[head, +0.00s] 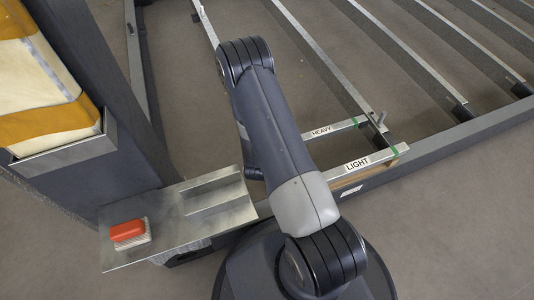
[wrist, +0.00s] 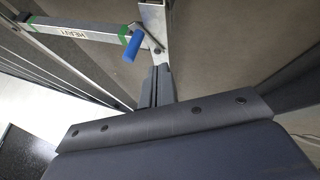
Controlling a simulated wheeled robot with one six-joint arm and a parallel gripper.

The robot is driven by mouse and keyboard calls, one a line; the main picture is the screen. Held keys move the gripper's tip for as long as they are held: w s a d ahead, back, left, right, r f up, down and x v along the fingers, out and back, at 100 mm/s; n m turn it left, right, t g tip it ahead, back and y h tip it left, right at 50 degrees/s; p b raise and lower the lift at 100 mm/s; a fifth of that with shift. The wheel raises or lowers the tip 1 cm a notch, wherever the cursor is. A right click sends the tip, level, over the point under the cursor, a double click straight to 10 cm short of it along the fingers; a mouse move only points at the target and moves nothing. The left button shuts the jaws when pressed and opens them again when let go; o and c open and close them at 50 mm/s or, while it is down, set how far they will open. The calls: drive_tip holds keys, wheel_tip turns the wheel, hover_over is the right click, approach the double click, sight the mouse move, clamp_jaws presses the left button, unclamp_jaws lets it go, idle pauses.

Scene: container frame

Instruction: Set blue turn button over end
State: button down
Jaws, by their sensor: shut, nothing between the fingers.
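In the wrist view, the blue turn button (wrist: 133,46) is a short blue bar, tilted, with its upper end near a metal bracket. It is right beside the green-marked end (wrist: 123,33) of the bar labelled HEAVY (wrist: 70,31). I cannot tell whether it overlaps that end. My gripper (wrist: 161,70) is shut and empty, its fingers pointing up the picture to the right of and below the blue button, apparently apart from it. In the head view, the HEAVY bar (head: 321,131) shows behind my arm; the blue button and my gripper are hidden there.
In the head view, a bar labelled LIGHT (head: 357,164) lies nearer, with a green end. Parallel metal rails (head: 400,55) fill the right of the frame. A metal plate (head: 165,225) with a red button (head: 128,230) is at lower left. Bare floor (head: 450,240) is at lower right.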

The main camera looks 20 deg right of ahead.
drive_tip(key=w+d+f+b, duration=0.1)
drive_tip(key=w+d+f, duration=0.1)
drive_tip(key=w+d+f+b, duration=0.2)
drive_tip(key=f, duration=0.1)
drive_tip(key=w+d+f+b, duration=0.1)
drive_tip(key=w+d+f, duration=0.1)
drive_tip(key=shift+w+f+b, duration=0.1)
drive_tip(key=shift+f+b, duration=0.2)
drive_tip(key=shift+f, duration=0.1)
drive_tip(key=shift+w+d+r, duration=0.1)
drive_tip(key=shift+w+d, duration=0.05)
drive_tip(key=shift+d, duration=0.15)
drive_tip(key=shift+d, duration=0.5)
drive_tip(key=shift+w+d+b, duration=0.2)
drive_tip(key=shift+d+b, duration=0.05)
drive_tip(key=shift+d, duration=0.35)
drive_tip(key=shift+w+d+b, duration=0.2)
drive_tip(key=shift+d, duration=0.4)
drive_tip(key=shift+w+d, duration=1.1)
drive_tip(key=shift+d, duration=0.15)
drive_tip(key=shift+w+d, duration=0.1)
drive_tip(key=shift+w, duration=0.1)
